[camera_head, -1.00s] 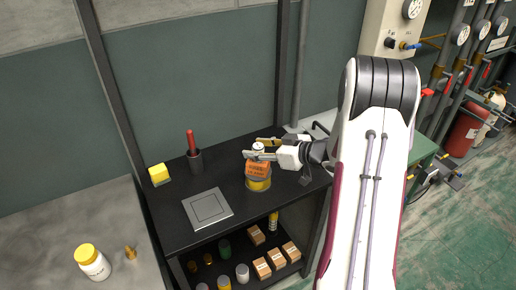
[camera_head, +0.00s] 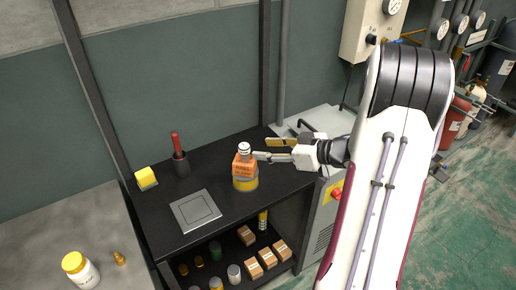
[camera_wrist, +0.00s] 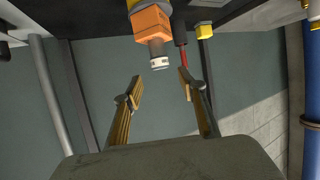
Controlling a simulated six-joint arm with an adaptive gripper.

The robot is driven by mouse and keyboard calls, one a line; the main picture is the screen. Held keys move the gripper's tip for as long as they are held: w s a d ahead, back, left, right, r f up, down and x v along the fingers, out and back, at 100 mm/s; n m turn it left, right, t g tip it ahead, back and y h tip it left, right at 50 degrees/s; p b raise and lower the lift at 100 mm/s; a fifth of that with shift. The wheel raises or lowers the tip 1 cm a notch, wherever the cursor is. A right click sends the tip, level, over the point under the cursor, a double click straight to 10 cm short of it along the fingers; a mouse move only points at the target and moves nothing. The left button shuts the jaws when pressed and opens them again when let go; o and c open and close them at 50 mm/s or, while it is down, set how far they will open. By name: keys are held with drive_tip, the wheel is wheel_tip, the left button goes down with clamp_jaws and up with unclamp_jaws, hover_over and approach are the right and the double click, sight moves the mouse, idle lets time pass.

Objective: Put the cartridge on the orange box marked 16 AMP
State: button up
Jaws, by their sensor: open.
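The cartridge (camera_head: 244,149), a small cylinder with a white end, stands upright on the orange box (camera_head: 243,167). The box bears dark lettering, too small to read surely, and rests on a yellow and grey round can (camera_head: 245,184) on the black bench. My gripper (camera_head: 262,149) is open and empty, just right of the cartridge and apart from it. In the wrist view, which is upside down, the cartridge (camera_wrist: 158,57) hangs from the orange box (camera_wrist: 151,23) in the picture, beyond and between the open fingers (camera_wrist: 160,86).
The black bench (camera_head: 160,217) also holds a grey square plate (camera_head: 196,210), a dark cup with a red-handled tool (camera_head: 179,155) and a yellow block (camera_head: 146,177). Cardboard boxes and cans fill the shelf below. A white and yellow bottle (camera_head: 80,270) stands on the left counter.

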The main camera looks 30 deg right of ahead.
drive_tip(key=shift+v, duration=1.3)
drive_tip(key=w+r+m+h, duration=0.1)
drive_tip(key=w+r+h, duration=0.3)
drive_tip(key=r+h, duration=0.3)
drive_tip(key=s+a+r+m+g+h, duration=0.1)
drive_tip(key=s+a+r+m+h, duration=0.2)
drive_tip(key=r, duration=0.5)
drive_tip(key=s+a+f+g+y, duration=0.2)
drive_tip(key=s+a, duration=0.8)
drive_tip(key=s, duration=0.3)
drive_tip(key=s+a+f+m+g+y, duration=0.1)
drive_tip(key=s+a+f+g+y, duration=0.1)
drive_tip(key=s+a, duration=0.8)
drive_tip(key=s+g, duration=0.1)
drive_tip(key=s, duration=0.2)
drive_tip(key=shift+a+g, duration=0.2)
drive_tip(key=shift+g, duration=0.1)
